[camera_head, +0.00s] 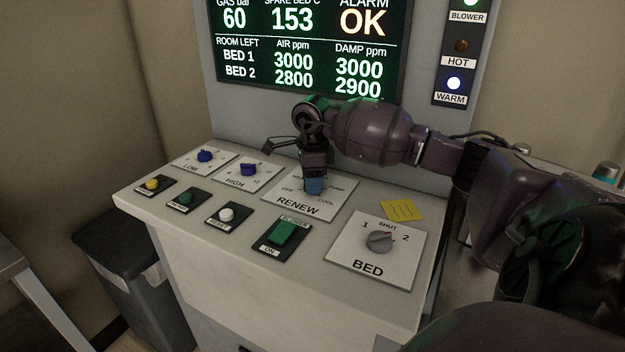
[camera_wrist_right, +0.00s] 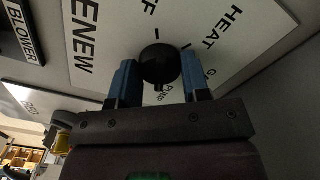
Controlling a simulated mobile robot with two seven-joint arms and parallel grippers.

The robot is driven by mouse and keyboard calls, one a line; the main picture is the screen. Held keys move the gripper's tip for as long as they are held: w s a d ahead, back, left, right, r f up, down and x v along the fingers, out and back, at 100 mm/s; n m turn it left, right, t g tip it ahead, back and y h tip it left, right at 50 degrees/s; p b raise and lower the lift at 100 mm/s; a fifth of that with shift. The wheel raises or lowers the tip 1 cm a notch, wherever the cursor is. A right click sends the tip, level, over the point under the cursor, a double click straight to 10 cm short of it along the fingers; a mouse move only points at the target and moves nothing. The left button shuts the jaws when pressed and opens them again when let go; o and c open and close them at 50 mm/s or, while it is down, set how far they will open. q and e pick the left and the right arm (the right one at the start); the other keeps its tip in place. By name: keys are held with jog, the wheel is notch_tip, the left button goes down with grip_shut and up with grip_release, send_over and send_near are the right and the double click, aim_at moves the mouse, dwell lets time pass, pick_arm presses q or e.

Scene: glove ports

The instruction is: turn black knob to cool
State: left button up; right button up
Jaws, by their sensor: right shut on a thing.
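The black knob (camera_wrist_right: 158,64) is a round dark knob on the white RENEW plate (camera_head: 285,203), which carries OFF, PUMP and COOL labels. The wrist view also shows a HEAT label on it. My right gripper (camera_head: 314,187) reaches down onto this plate from above. In the wrist view its two blue fingers (camera_wrist_right: 158,80) stand on either side of the knob, shut on it. In the head view the fingers hide the knob. I cannot tell surely which label its pointer faces. My left gripper is not in view.
A yellow note (camera_head: 402,210) lies right of the plate. A display (camera_head: 310,50) stands behind. A grey bin (camera_head: 125,270) is at left.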

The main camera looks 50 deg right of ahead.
jog(key=m, duration=0.5)
jog(key=shift+r+p, duration=0.1)
jog(key=shift+p, duration=0.3)
jog(key=m, duration=0.2)
jog(key=shift+m, duration=0.4)
jog(key=shift+m+p, duration=0.4)
jog(key=shift+m, duration=0.7)
jog(key=o, duration=0.9)
notch_tip(320, 180, up, 11)
jog(key=shift+f+p, duration=0.15)
jog(key=shift+p, duration=0.2)
